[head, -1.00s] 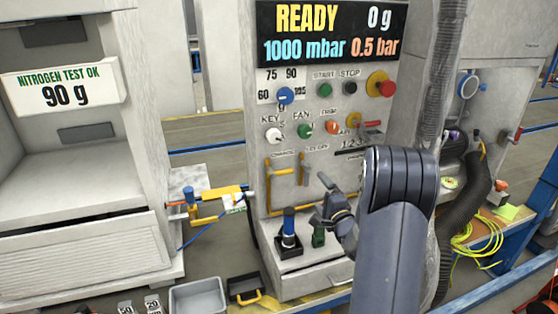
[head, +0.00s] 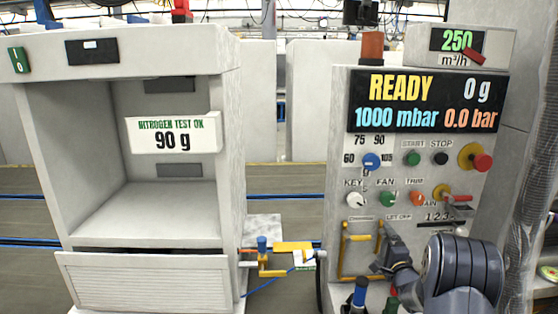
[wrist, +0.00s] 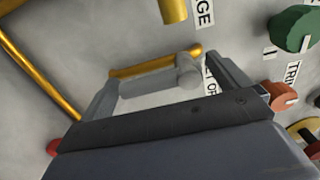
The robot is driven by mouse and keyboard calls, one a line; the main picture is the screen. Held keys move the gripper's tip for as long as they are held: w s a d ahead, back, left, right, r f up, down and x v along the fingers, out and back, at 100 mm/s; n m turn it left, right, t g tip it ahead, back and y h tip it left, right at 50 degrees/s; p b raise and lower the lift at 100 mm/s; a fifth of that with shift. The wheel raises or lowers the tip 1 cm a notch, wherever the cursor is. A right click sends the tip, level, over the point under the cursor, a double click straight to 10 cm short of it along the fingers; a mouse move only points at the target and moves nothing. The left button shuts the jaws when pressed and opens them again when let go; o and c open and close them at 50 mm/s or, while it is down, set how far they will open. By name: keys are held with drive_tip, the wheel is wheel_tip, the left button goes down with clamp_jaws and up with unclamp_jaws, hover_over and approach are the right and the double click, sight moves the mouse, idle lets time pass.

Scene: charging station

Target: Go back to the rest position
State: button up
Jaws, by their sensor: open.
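My gripper (head: 388,262) is in front of the charging station's grey panel (head: 425,120), below the LET OFF label. In the wrist view its two fingers (wrist: 170,80) are spread apart. In the head view yellow pipework (head: 345,250) runs just left of the gripper. The station display (head: 425,102) reads READY, 0 g, 1000 mbar and 0.0 bar.
A blue knob (head: 371,161), START button (head: 413,158) and red stop button (head: 481,162) sit above the gripper. A blue-handled tool (head: 360,291) stands below. The open cabinet (head: 150,260) is at left, with a NITROGEN TEST OK 90 g sign (head: 172,134).

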idle(0.5)
drive_tip(key=s+b, duration=0.2)
drive_tip(key=s, duration=0.9)
drive_tip(key=w+p, duration=0.2)
drive_tip(key=w, duration=0.8)
drive_tip(key=shift+w, duration=0.7)
drive_tip(key=shift+s+d+r+n+b, duration=0.2)
drive_tip(key=shift+d+r+n+b, duration=0.65)
drive_tip(key=shift+n, duration=2.2)
drive_tip(key=shift+s+d+r+n+b, duration=0.15)
drive_tip(key=shift+n+b, duration=1.3)
drive_tip(key=shift+n, duration=1.55)
drive_tip(key=shift+s+d+r+n+b, duration=0.4)
drive_tip(key=shift+n+b, duration=0.75)
drive_tip(key=shift+n, duration=1.9)
drive_tip(key=shift+w+r, duration=0.15)
drive_tip(key=shift+r, duration=0.05)
